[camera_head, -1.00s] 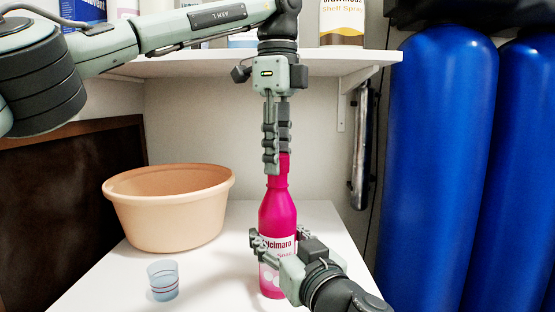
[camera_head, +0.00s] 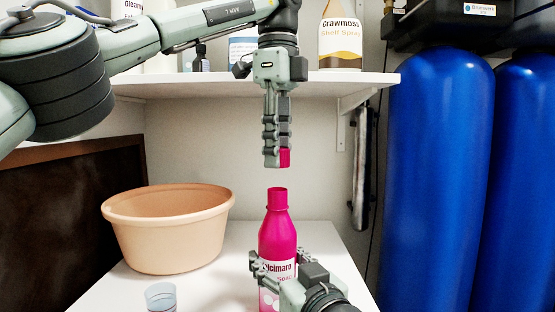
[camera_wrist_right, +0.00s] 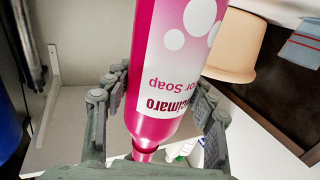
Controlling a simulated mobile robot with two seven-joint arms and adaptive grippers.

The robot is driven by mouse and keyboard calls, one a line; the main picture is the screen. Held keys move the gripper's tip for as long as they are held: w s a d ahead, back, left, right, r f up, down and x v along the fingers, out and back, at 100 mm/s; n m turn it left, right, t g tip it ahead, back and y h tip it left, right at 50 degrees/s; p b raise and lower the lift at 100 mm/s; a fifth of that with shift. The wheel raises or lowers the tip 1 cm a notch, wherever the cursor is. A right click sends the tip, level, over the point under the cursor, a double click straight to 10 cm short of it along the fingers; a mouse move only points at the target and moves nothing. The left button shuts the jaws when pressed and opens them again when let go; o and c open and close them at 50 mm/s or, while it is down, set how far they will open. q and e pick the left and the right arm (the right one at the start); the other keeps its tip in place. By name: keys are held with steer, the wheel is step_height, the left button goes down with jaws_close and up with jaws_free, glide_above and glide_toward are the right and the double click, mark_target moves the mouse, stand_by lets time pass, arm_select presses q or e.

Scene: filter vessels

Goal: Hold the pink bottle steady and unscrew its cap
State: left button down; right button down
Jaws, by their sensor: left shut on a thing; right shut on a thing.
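The pink bottle (camera_head: 277,231) stands upright on the white table, its neck open at the top. My right gripper (camera_head: 272,268) is shut around the bottle's body from the front right. In the right wrist view the bottle (camera_wrist_right: 165,85) appears upside down between the fingers (camera_wrist_right: 152,105). My left gripper (camera_head: 277,160) points down above the bottle, shut on the pink cap (camera_head: 285,158). The cap is clear of the neck, with a gap between them. The cap is partly hidden by the fingers.
A peach basin (camera_head: 170,232) stands left of the bottle, with a small blue cup (camera_head: 161,298) in front of it. A shelf (camera_head: 340,80) with bottles runs above. Blue tanks (camera_head: 436,180) stand at the right.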

mark_target(285, 268)
steer(key=shift+c, duration=2.3)
jaws_free()
steer(key=shift+s, duration=0.1)
steer(key=v, duration=0.7)
steer(key=shift+s+d, duration=0.1)
steer(key=shift+s, duration=0.05)
